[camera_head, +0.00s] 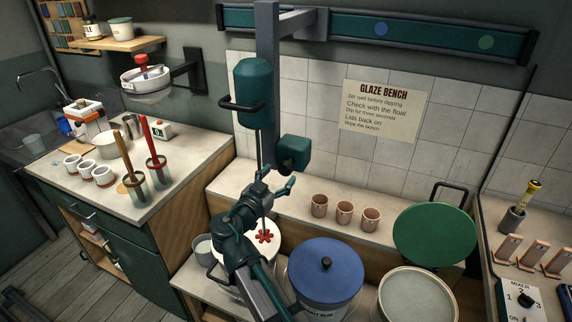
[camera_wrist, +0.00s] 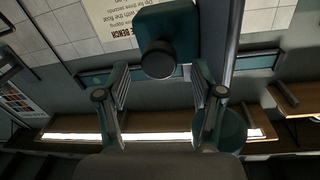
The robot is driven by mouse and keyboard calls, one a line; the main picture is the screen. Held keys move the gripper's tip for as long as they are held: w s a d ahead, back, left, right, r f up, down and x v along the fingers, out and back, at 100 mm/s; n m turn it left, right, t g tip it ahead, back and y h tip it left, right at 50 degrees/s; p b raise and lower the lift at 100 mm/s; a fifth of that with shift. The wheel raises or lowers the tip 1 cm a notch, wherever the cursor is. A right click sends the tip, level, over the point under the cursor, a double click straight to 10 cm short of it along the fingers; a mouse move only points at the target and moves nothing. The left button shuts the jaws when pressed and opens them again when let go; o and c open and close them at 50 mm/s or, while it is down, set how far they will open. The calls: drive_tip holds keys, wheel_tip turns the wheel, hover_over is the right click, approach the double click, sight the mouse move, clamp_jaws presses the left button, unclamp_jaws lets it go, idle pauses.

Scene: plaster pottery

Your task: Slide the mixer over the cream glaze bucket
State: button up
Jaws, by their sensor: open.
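The mixer's teal motor (camera_head: 253,92) hangs on a grey post from the wall rail, with a dark handle at its left. Its thin shaft runs down to a red paddle (camera_head: 265,236) over the left bucket's white top; my arm partly hides that bucket. A teal block (camera_head: 294,152) with a dark knob (camera_wrist: 158,60) sits on the post's right. My gripper (camera_head: 277,180) is open and empty just below the block. In the wrist view, the open fingers (camera_wrist: 160,88) frame the knob, apart from it. No bucket shows a readable cream label.
A blue-lidded bucket (camera_head: 326,270) stands in the middle. An open bucket of pale glaze (camera_head: 415,297) is at right, with a green lid (camera_head: 435,233) behind it. Three cups (camera_head: 343,212) stand on the ledge. The rail (camera_head: 430,35) bears blue and green dots and looks clear rightward.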

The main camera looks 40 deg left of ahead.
sight(283, 171)
drive_tip(key=shift+w+a+p, duration=0.15)
drive_tip(key=shift+w+p, duration=0.2)
drive_tip(key=shift+w, duration=0.8)
drive_tip(key=shift+w+a+p, duration=0.15)
drive_tip(key=shift+w+p, duration=0.15)
drive_tip(key=shift+w, duration=0.8)
clamp_jaws()
